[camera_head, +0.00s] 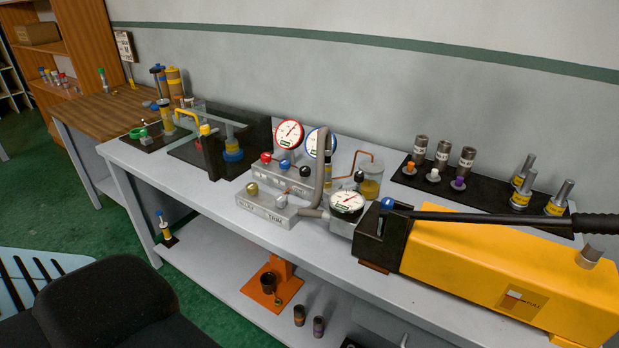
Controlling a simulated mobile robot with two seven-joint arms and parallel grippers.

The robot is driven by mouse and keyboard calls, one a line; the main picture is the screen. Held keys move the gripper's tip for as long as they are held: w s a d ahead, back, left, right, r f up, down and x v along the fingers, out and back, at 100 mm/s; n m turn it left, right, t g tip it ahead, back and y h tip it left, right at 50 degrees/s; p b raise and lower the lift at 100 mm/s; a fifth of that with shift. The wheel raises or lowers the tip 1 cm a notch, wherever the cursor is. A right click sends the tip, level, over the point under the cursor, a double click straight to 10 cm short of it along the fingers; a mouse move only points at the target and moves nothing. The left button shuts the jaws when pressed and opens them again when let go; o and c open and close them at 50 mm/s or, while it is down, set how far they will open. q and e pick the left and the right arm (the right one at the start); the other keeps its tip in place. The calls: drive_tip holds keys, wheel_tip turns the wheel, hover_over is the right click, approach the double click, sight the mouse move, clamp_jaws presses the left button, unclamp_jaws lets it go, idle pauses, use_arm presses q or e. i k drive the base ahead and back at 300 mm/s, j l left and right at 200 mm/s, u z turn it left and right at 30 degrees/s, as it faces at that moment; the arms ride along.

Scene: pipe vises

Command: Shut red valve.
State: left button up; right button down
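A small red valve knob (266,158) sits at the left end of a grey manifold block (290,178) on the workbench. A red-rimmed gauge (288,134) stands just behind it, with a blue-rimmed gauge (319,142) to its right. A black knob (305,172) is on the same block. I cannot tell from this view whether the red valve is open or shut. Neither of my grippers shows in the head view, and nothing is touching the valve.
A lower block with a brass knob (252,189) and a grey hose (322,175) stand in front. A large yellow pump (500,270) with a long black handle fills the right. A black seat-like shape (105,300) is at bottom left.

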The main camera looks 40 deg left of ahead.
sight(265, 157)
drive_tip(key=u, duration=1.4)
